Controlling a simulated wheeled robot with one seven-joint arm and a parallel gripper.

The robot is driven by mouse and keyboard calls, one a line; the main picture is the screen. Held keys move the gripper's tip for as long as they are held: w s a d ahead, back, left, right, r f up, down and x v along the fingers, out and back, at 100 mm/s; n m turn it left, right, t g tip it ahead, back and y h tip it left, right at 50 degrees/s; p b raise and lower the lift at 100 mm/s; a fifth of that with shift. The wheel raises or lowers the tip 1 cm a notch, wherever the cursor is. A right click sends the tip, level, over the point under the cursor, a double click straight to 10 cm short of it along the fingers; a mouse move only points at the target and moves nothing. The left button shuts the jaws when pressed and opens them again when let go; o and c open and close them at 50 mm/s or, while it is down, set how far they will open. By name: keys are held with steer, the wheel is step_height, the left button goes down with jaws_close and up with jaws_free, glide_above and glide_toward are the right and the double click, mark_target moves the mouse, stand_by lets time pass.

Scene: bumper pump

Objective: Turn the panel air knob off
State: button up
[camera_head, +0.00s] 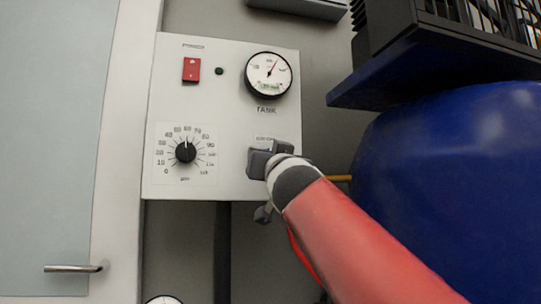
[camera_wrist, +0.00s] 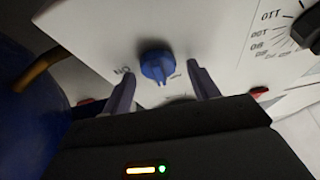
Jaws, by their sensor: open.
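The blue air knob (camera_wrist: 158,66) is on the white panel (camera_wrist: 215,30) in the wrist view, with part of a printed label beside it. My gripper (camera_wrist: 162,78) is open, with one finger on each side of the knob. Clear gaps show between the knob and both fingers, so it is not gripped. In the head view my gripper (camera_head: 262,158) is at the lower right of the panel (camera_head: 220,110) and hides the knob. Whether the fingertips reach as deep as the knob cannot be told.
The panel also carries a red switch (camera_head: 191,69), a tank gauge (camera_head: 268,75) and a black dial (camera_head: 186,152) to the left of my gripper. A large blue tank (camera_head: 460,180) stands close on the right. A door handle (camera_head: 73,268) is at lower left.

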steer(key=c, duration=1)
steer(key=shift+n+y+p, duration=0.5)
steer(key=shift+n+p, duration=0.4)
steer(key=shift+n, duration=0.2)
steer(key=o, duration=1)
steer(key=b+v, duration=0.3)
steer(key=v, duration=0.5)
